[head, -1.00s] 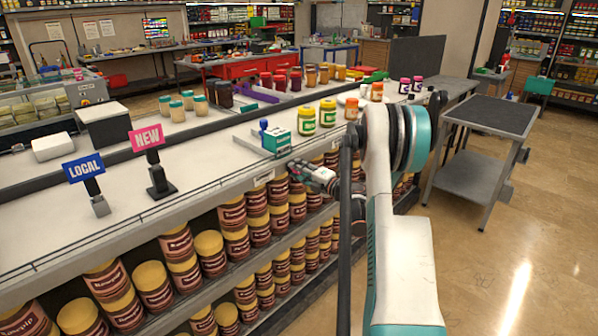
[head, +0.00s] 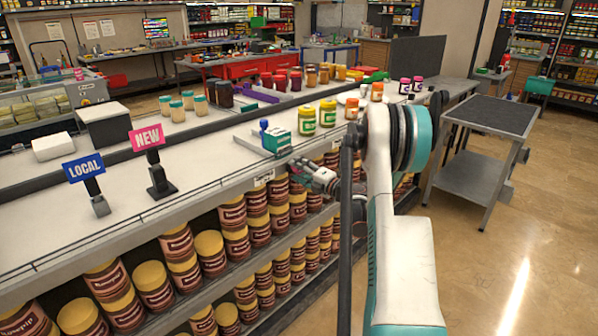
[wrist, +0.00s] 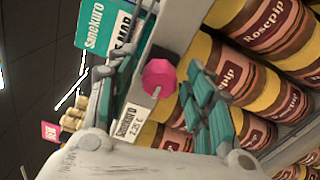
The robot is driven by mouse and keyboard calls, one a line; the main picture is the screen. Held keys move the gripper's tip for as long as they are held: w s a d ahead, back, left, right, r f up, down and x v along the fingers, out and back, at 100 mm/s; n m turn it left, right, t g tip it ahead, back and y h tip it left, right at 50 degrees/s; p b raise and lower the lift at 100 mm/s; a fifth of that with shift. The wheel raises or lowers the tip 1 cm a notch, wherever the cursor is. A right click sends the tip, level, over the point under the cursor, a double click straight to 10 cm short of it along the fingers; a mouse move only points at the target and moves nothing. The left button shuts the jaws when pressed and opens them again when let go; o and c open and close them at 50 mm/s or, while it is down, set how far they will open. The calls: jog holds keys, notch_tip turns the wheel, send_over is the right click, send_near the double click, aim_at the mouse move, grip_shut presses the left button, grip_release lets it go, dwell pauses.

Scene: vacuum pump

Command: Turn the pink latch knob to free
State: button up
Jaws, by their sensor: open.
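The pink latch knob (wrist: 158,77) shows in the wrist view as a faceted pink head on a thin stem, at the shelf's front edge. My gripper (wrist: 160,62) is open, with one finger on each side of the knob in the picture; I cannot tell whether either touches it. The teal and white Sanekuro unit (wrist: 104,25) is just above the knob, behind the left finger. In the head view the unit (head: 277,140), with a blue knob on top, stands at the counter edge, and my gripper (head: 316,177) is just in front. The pink knob cannot be made out there.
Rosepip jars (wrist: 277,30) crowd the right of the wrist view, close to the right finger. A price tag (wrist: 129,122) hangs below the knob. Yellow-lidded jars (head: 327,112) stand on the counter beside the unit.

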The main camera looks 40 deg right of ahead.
jog(key=s, duration=1.1)
jog(key=shift+s+d, duration=0.35)
jog(key=shift+d, duration=0.1)
